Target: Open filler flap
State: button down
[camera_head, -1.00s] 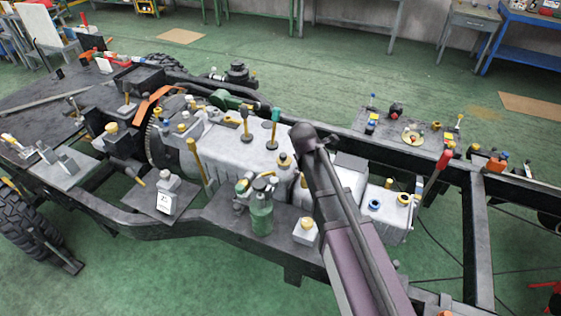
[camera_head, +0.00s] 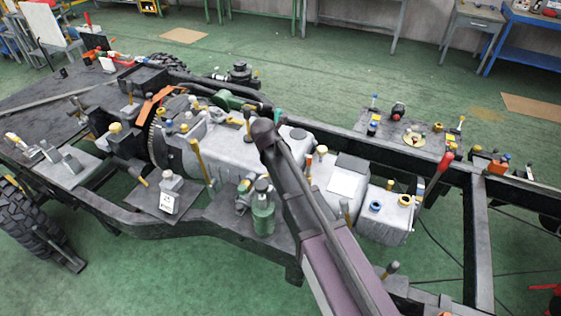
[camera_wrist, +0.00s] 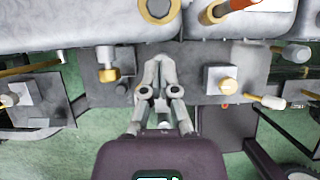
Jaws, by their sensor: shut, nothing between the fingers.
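My gripper (camera_wrist: 157,72) shows in the wrist view with its fingers together and nothing between them. It points up the picture over the dark frame rail, below a grey casing (camera_wrist: 95,22). A round fitting with a yellow ring (camera_wrist: 158,9) lies just beyond the fingertips at the top edge. I cannot tell which part is the filler flap. In the head view, a light grey tank (camera_head: 388,222) carries a yellow ring fitting (camera_head: 405,200) and a blue ring fitting (camera_head: 376,206). My gripper is hidden there behind my arm.
A yellow-topped block (camera_wrist: 222,82) stands right of the fingers, and a yellow-based knob (camera_wrist: 107,66) left of them. A green bottle (camera_head: 263,212) stands on the frame left of my arm. Levers and knobs crowd the chassis. Green floor is open in front.

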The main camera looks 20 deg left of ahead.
jog(key=shift+f, duration=0.15)
jog(key=b+x, duration=0.6)
jog(key=x, duration=0.1)
jog(key=shift+f+b, duration=0.15)
jog(key=shift+b, duration=0.2)
jog(key=shift+b+x, duration=1.05)
jog(key=shift+x, duration=0.15)
jog(key=shift+d, duration=0.1)
dwell(0.5)
dwell(0.4)
